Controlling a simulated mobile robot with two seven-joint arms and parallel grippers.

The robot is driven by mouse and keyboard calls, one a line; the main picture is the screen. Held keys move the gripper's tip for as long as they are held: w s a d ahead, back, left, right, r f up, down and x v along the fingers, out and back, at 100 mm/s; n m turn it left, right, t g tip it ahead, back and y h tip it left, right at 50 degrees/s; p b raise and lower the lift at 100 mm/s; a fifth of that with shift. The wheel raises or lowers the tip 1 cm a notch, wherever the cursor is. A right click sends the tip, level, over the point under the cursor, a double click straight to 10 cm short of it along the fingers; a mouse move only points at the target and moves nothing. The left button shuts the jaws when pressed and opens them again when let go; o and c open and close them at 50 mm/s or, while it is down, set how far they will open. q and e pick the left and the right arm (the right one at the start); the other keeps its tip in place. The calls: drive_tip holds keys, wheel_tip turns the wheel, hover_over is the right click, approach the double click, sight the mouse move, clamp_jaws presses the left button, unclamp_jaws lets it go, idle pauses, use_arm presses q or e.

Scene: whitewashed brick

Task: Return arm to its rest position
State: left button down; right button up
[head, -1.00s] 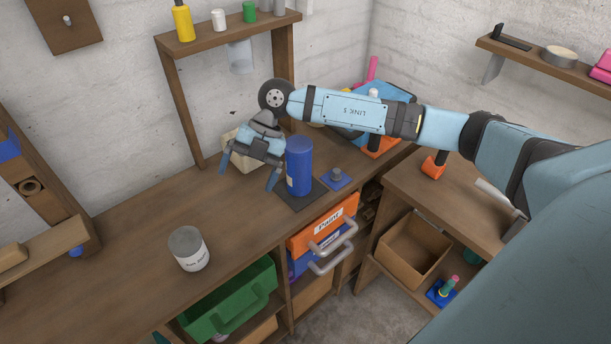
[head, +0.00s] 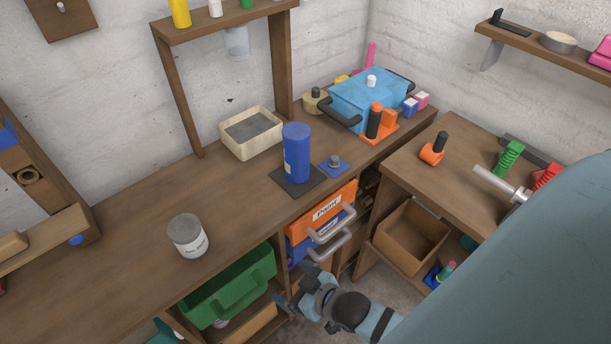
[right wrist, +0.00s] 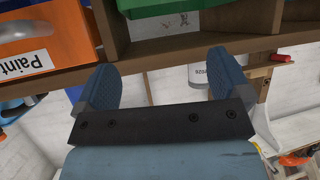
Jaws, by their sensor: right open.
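My right gripper (head: 300,291) is low in the head view, in front of the bench and below the drawer handles. Its fingers are apart and nothing is between them. The right wrist view shows the two blue fingers (right wrist: 165,78) spread, with the orange Paint drawer (right wrist: 45,42) at upper left. My right arm is bent down at the lower right, and part of it is hidden. My left gripper is in neither view.
A blue cylinder (head: 296,152) stands on a dark mat (head: 282,181) on the bench. A grey-lidded can (head: 188,236) stands to its left. The orange drawer (head: 322,211) and green bin (head: 232,286) are near the gripper. An open brown box (head: 412,238) is to the right.

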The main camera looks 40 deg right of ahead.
drive_tip(key=s, duration=0.1)
drive_tip(key=s+f+g, duration=0.1)
drive_tip(key=s+f, duration=0.1)
drive_tip(key=shift+d+f+m+h, duration=0.15)
drive_tip(key=shift+d+m+h, duration=0.15)
drive_tip(key=shift+d, duration=0.05)
drive_tip(key=r+p, duration=0.2)
drive_tip(key=p, duration=0.1)
drive_tip(key=r+p, duration=0.3)
drive_tip(key=shift+s+d+r, duration=0.1)
drive_tip(key=shift+d+r, duration=0.1)
drive_tip(key=shift+r, duration=0.15)
drive_tip(key=shift+a+r, duration=0.1)
drive_tip(key=shift+r, duration=0.05)
